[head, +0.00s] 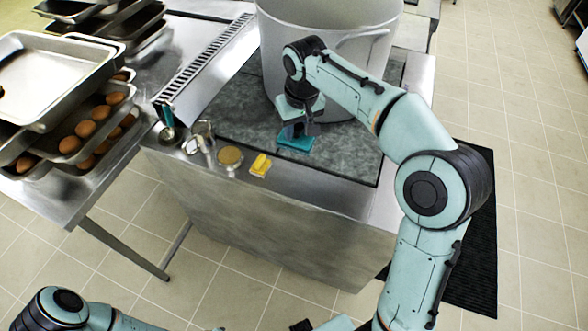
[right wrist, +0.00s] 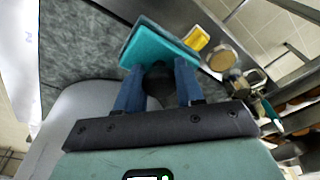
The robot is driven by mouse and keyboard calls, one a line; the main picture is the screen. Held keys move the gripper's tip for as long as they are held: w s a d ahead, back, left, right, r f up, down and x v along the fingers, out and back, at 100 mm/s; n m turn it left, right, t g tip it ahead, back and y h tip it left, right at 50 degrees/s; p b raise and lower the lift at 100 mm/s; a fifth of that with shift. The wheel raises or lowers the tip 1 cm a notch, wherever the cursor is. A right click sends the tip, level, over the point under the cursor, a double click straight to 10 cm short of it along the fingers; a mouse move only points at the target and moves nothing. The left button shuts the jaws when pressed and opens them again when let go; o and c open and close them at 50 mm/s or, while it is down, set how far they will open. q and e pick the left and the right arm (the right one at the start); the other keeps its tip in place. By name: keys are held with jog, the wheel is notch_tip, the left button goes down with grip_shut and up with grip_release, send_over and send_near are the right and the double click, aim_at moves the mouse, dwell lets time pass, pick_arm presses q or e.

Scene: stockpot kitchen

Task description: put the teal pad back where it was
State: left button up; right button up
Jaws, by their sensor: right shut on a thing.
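The teal pad (head: 295,143) is at the front of the dark stone top, before the big pot. My right gripper (head: 297,129) is over it, coming down from above. In the right wrist view the teal pad (right wrist: 160,46) lies at the fingertips of the right gripper (right wrist: 158,68). A dark rounded part (right wrist: 158,82) sits between the two blue fingers, which are shut on the pad's piece. I cannot tell whether the pad touches the top.
A large metal stockpot (head: 325,55) stands close behind. A yellow item (head: 261,165), a round tan-topped container (head: 229,157) and small metal items (head: 199,137) line the front edge. Stacked trays (head: 62,75) with brown round items fill the left table. Stone right of the pad is clear.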

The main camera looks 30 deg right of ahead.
aim_at(302, 144)
pick_arm(q)
jog(key=shift+s+f+b, duration=0.55)
jog(key=shift+f, duration=0.25)
jog(key=shift+s+f+b, duration=0.5)
jog(key=shift+s+f, duration=0.05)
jog(key=shift+f, duration=0.25)
pick_arm(e)
jog(key=shift+s+f, duration=0.15)
jog(key=shift+f, duration=8.3)
jog(key=shift+f, duration=0.2)
pick_arm(q)
jog(key=shift+s+f, duration=0.1)
pick_arm(e)
jog(key=o, duration=1.1)
jog(key=shift+r, duration=0.1)
jog(key=shift+r, duration=0.3)
jog(key=r, duration=0.3)
jog(key=s+r, duration=0.1)
jog(key=r, duration=0.3)
jog(key=r+p, duration=0.1)
jog(key=r, duration=0.3)
jog(key=shift+s+r, duration=0.25)
jog(key=shift+s, duration=0.15)
pick_arm(q)
jog(key=shift+w+r, duration=0.45)
jog(key=shift+r, duration=0.35)
